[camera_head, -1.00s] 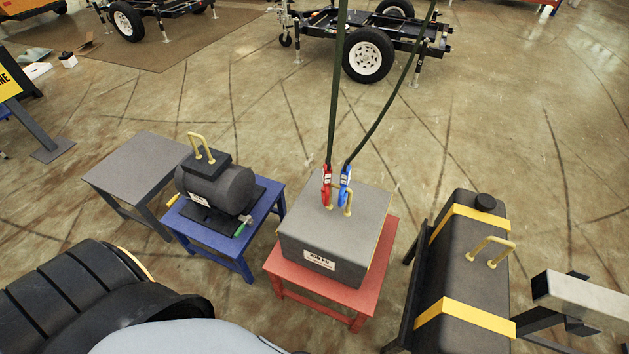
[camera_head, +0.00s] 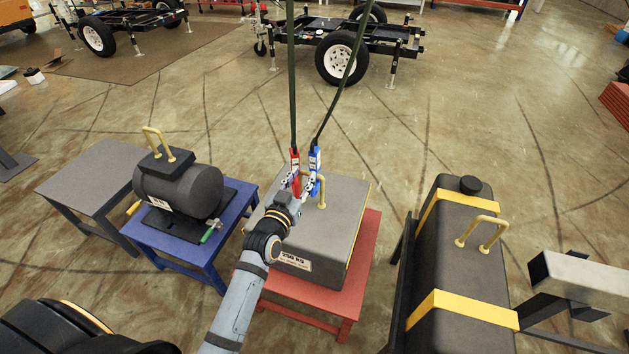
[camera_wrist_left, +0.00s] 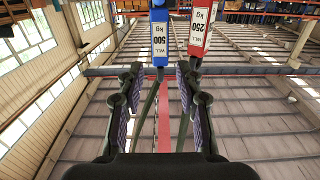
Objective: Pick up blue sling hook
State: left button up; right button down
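The blue sling hook (camera_head: 315,160) hangs on a dark green sling above the grey block (camera_head: 345,205), beside the red sling hook (camera_head: 295,158). My left gripper (camera_head: 308,187) is at the hooks, over the block's top, and partly covers their lower ends. In the left wrist view the gripper (camera_wrist_left: 160,82) is open, its fingers apart with nothing clearly held between them. The blue hook (camera_wrist_left: 159,35), marked 500 kg, lines up between the fingers. The red hook (camera_wrist_left: 201,28), marked 250 kg, is at the right finger's side. Contact cannot be told. My right gripper is out of view.
The block has a yellow handle (camera_head: 322,190) close to the gripper and stands on a red table (camera_head: 347,300). A dark cylinder (camera_head: 180,187) on a blue table is at left. A dark tank (camera_head: 455,260) with yellow straps is at right. A trailer (camera_head: 340,58) is behind.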

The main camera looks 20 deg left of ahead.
aim_at(312, 157)
pick_arm(q)
jog(key=w, duration=0.7)
jog(key=w+p, duration=0.1)
jog(key=w, duration=0.3)
jog(key=shift+d, duration=0.25)
jog(key=shift+s+r, duration=0.1)
jog(key=shift+s, duration=0.05)
jog(key=shift+c, duration=0.3)
grip_shut()
jog(key=shift+r, duration=0.15)
